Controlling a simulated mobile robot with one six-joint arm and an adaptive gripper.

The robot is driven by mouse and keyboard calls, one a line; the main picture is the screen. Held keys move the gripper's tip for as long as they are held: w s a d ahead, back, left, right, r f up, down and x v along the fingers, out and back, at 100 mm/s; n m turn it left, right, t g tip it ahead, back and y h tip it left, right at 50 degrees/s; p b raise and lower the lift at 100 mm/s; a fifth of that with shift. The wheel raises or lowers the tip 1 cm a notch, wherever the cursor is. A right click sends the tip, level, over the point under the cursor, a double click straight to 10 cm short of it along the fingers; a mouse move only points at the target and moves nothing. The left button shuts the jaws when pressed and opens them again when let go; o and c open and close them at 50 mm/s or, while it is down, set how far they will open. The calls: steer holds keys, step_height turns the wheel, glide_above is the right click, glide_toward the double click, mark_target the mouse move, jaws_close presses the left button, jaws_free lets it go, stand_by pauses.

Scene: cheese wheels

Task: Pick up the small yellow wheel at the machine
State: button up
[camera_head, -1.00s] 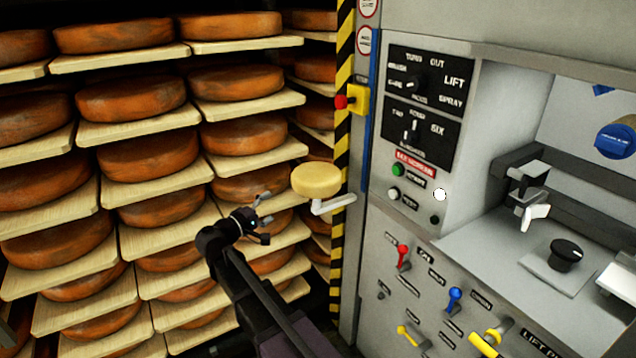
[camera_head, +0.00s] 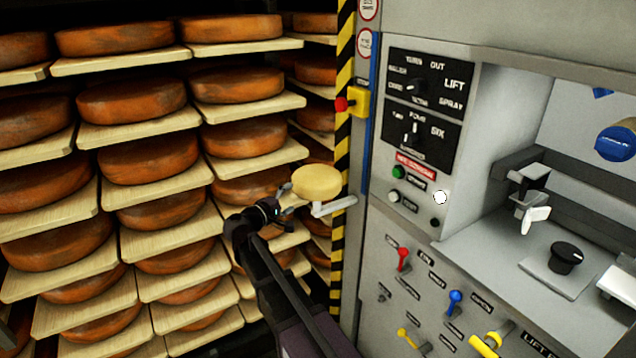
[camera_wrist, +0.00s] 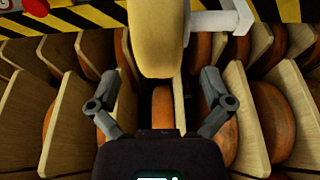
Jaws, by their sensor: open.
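The small yellow wheel (camera_head: 317,182) rests on a pale bracket (camera_head: 333,206) that sticks out from the left side of the machine (camera_head: 420,262). In the wrist view the wheel (camera_wrist: 157,38) is at top centre, beyond the fingertips, with the bracket (camera_wrist: 222,20) to its right. My gripper (camera_head: 285,199) is open and empty, just left of the wheel in the head view. In the wrist view the two fingers of my gripper (camera_wrist: 158,88) are spread to either side below the wheel. In the head view part of the far finger is close to the wheel; I cannot tell if they touch.
Racks of large orange-brown wheels (camera_head: 130,101) on wooden boards fill the left and stand behind my gripper. A yellow-black striped post (camera_head: 345,60) with a red button (camera_head: 341,104) stands right behind the bracket. The machine's panel has several levers and knobs.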

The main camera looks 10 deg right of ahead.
mark_target(300, 192)
steer(key=shift+w+d, duration=0.25)
steer(key=shift+d, duration=0.1)
steer(key=shift+x, duration=2.6)
steer(key=shift+s+r, duration=0.1)
steer(key=shift+s, duration=0.05)
steer(key=c, duration=1.2)
